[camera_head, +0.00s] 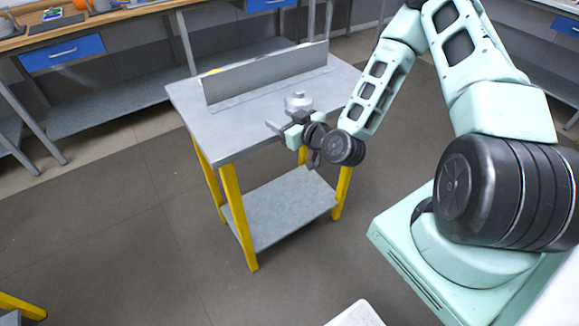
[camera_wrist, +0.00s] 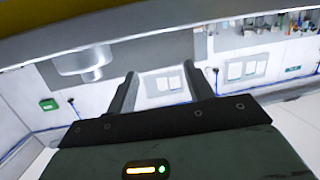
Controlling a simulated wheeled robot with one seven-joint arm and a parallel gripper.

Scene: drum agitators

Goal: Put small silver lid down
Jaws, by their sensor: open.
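The small silver lid (camera_head: 298,101) is a round metal piece with a raised knob. It rests on the grey top of the small yellow-legged table (camera_head: 190,98), in front of the upright metal plate. My gripper (camera_head: 283,127) is just in front of the lid, close over the table's front edge. In the wrist view the lid (camera_wrist: 82,62) shows at the upper left, outside the fingers. My gripper (camera_wrist: 160,85) is open there, with nothing between its two fingers. Whether a finger touches the lid cannot be told.
The long upright metal plate (camera_head: 265,73) stands along the back of the table. A lower shelf (camera_head: 285,205) sits beneath. The left part of the tabletop is bare. A workbench with blue drawers (camera_head: 62,54) stands behind at the left.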

